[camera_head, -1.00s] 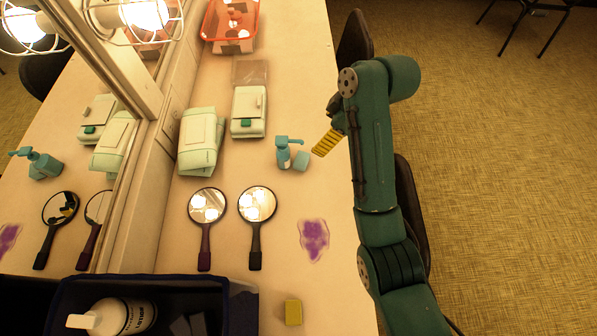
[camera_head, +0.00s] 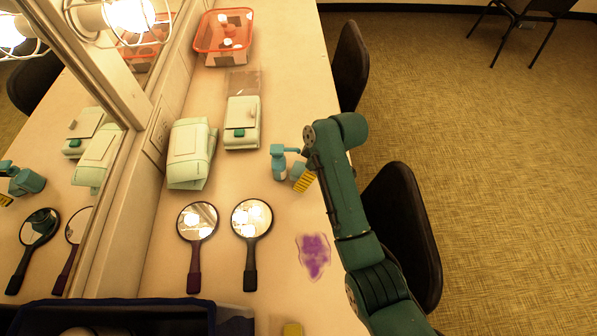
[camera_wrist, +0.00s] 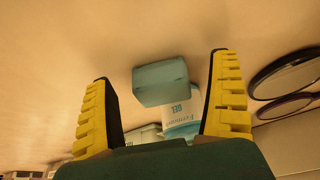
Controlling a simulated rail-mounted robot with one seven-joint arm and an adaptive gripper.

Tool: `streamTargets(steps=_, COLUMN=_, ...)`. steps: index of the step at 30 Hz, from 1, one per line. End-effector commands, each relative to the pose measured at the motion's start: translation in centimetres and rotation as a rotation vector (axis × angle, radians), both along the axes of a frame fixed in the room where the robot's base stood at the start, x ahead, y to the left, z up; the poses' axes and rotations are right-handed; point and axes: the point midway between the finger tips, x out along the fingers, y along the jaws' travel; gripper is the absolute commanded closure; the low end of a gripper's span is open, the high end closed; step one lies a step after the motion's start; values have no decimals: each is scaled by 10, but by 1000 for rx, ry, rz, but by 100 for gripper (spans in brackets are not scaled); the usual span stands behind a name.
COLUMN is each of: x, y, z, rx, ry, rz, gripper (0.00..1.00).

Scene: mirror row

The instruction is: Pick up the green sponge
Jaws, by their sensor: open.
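The green sponge looks like a small teal block (camera_head: 298,170) on the counter, right beside a blue pump bottle (camera_head: 279,163). In the wrist view the block (camera_wrist: 160,84) lies between the two yellow fingers of my gripper (camera_wrist: 161,68), with the gel bottle (camera_wrist: 182,125) touching or close behind it. My gripper is open and empty. In the head view my gripper (camera_head: 304,181) is right by the block, and one yellow finger partly covers it. I cannot tell whether a finger touches it.
Two hand mirrors (camera_head: 251,219) and a purple smear (camera_head: 314,256) are nearer. A yellow block (camera_head: 291,329) and a dark bin (camera_head: 233,326) are at the front. Chairs stand right.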

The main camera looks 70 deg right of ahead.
Motion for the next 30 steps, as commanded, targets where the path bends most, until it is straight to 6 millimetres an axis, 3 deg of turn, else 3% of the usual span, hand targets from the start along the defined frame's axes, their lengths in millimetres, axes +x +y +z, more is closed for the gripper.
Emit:
streamTargets(steps=8, x=2, y=0, z=-4, rx=-2, ry=-1, rz=-1, gripper=10)
streamTargets(steps=16, x=2, y=0, z=-4, rx=-2, ry=-1, rz=-1, gripper=60)
streamTargets(steps=30, x=2, y=0, z=2, rx=-2, ry=-2, rz=-1, gripper=65)
